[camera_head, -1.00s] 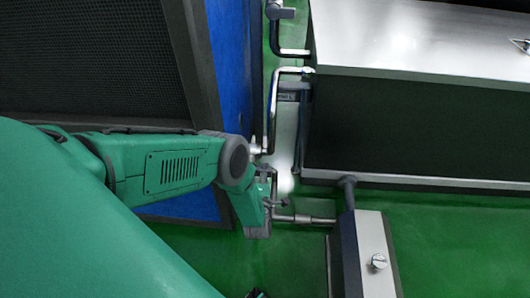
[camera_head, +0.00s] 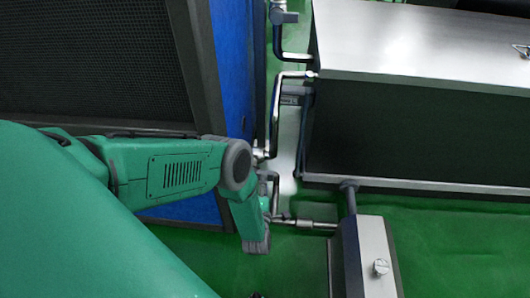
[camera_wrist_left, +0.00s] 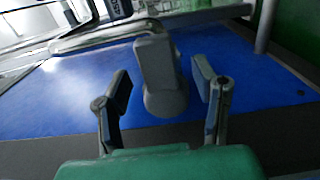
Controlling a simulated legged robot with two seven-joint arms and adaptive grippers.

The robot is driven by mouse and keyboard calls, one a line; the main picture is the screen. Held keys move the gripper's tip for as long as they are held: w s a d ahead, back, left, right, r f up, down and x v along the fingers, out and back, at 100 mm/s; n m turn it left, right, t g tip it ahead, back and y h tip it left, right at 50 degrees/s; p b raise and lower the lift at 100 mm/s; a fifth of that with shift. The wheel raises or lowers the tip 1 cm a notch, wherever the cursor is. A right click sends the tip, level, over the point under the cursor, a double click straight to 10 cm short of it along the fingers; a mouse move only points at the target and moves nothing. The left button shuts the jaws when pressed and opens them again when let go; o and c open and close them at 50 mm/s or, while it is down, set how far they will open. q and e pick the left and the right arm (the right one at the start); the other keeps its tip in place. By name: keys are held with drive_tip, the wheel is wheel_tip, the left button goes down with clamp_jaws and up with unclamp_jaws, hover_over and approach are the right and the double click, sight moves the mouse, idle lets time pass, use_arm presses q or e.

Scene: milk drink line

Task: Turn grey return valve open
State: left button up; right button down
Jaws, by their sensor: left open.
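The grey valve (camera_wrist_left: 157,72) shows in the left wrist view as an upright, blocky handle on a round grey base, in front of a blue surface. My left gripper (camera_wrist_left: 161,80) is open, with one finger on each side of the handle in the picture. Gaps show between both fingers and the handle, and nothing is held. In the head view my left forearm reaches in from the left and its wrist points down beside the pipes; the fingers and this valve cannot be made out there. My right gripper is not in view.
Bent steel pipes (camera_head: 274,115) run between the blue panel (camera_head: 230,65) and a large steel tank (camera_head: 420,40). Another grey valve handle (camera_head: 285,17) sits on the upper pipe. A steel box with a knob (camera_head: 377,255) stands at lower right. Green floor (camera_head: 455,240) is open around it.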

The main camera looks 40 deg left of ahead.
use_arm(q)
drive_tip(key=v, duration=0.8)
drive_tip(key=shift+s, duration=0.4)
drive_tip(key=shift+f, duration=0.1)
